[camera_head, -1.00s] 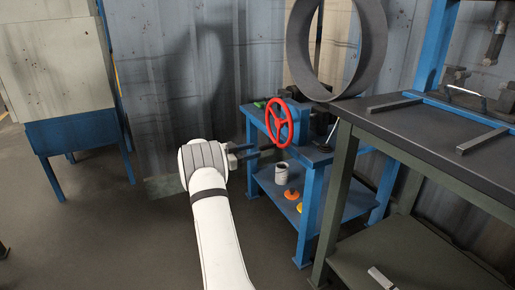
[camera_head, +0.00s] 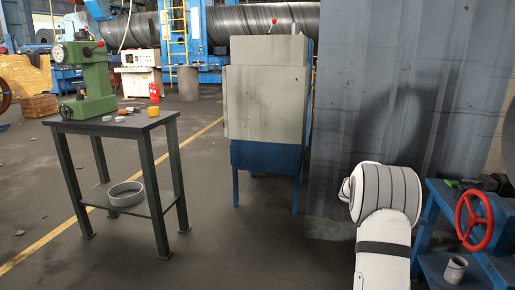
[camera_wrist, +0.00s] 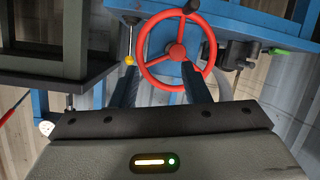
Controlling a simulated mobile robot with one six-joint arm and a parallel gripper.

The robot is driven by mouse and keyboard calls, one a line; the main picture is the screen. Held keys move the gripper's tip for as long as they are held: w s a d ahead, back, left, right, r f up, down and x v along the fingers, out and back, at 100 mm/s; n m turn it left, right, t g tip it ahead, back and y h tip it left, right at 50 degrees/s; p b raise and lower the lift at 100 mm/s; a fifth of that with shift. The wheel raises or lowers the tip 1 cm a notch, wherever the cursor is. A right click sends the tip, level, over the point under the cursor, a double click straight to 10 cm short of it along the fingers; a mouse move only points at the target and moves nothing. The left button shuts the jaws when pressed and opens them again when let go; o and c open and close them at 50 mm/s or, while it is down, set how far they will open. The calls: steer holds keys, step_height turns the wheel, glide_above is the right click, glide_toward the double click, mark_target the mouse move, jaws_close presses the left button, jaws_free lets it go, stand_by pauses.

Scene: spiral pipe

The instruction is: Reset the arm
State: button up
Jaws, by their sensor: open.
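My white arm stands at the lower right of the head view, and its gripper is hidden there. In the wrist view my gripper (camera_wrist: 160,74) is open, its two dark fingers apart with nothing held between them. The red handwheel (camera_wrist: 177,52) shows just beyond the fingertips, overlapping the space between them; contact cannot be told. The handwheel also shows in the head view (camera_head: 464,222) on the blue workbench (camera_head: 434,205), to the right of my arm.
A grey cabinet (camera_head: 266,105) on a blue stand is behind and left of my arm. A dark table (camera_head: 160,118) with a green machine (camera_head: 92,80) is at the left. Floor between table and arm is clear.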

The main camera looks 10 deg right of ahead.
steer(key=s+a+r+n+t+y+p, duration=0.25)
steer(key=s+a+r+n+p, duration=0.35)
steer(key=a+r, duration=0.5)
steer(key=s+a+r+n+t+y+p, duration=0.2)
steer(key=s+a+r+n+y+p, duration=0.15)
steer(key=a+r+p, duration=0.75)
steer(key=s+a+r+n+t+y+p, duration=0.1)
steer(key=s+a+r+n+y+p, duration=0.1)
steer(key=a, duration=0.5)
steer(key=s+a+r+n+t+y+p, duration=0.1)
steer(key=s+a+r+n+y+p, duration=0.1)
steer(key=s+a, duration=0.5)
steer(key=s+a+r+n+t+y+p, duration=0.1)
steer(key=s+a+r+n+y+p, duration=0.2)
steer(key=a+n+p, duration=0.3)
steer(key=shift+s+a+r+p, duration=0.45)
steer(key=shift+s+a, duration=0.2)
steer(key=shift+a, duration=0.2)
steer(key=shift+t, duration=0.25)
steer(key=shift+c, duration=0.6)
